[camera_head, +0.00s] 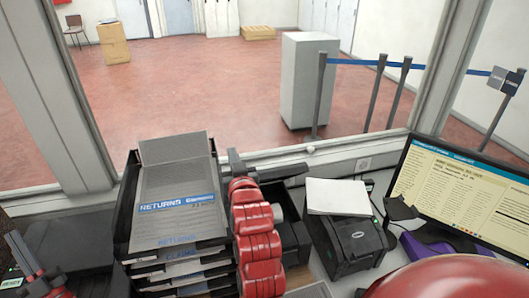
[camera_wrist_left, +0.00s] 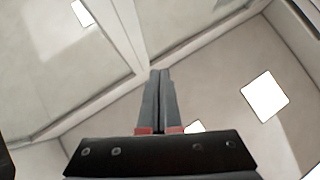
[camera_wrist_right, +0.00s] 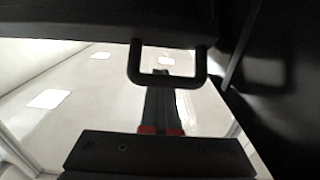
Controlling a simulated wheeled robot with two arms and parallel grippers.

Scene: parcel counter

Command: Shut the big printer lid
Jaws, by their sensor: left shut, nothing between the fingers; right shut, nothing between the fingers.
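The big printer (camera_head: 290,226) is a dark case with a pale part inside, right of the paper trays and partly hidden by my right arm. A dark bar-like panel (camera_head: 284,173), seen nearly edge-on above it, looks like its raised lid. In the right wrist view, a dark panel (camera_wrist_right: 100,20) with a U-shaped handle (camera_wrist_right: 205,68) fills the top. My right gripper (camera_head: 236,158) is shut and empty, pointing up; its fingertips (camera_wrist_right: 160,74) overlap the handle in view, contact unclear. My left gripper (camera_head: 14,240) is shut and empty at the far left; its fingers (camera_wrist_left: 160,74) point at the ceiling.
A stack of paper trays (camera_head: 180,205) stands left of my right arm. A small black printer (camera_head: 357,240) with a white flat piece (camera_head: 338,197) on top is to the right. A monitor (camera_head: 450,190) stands farther right. A window frame (camera_head: 270,160) runs behind.

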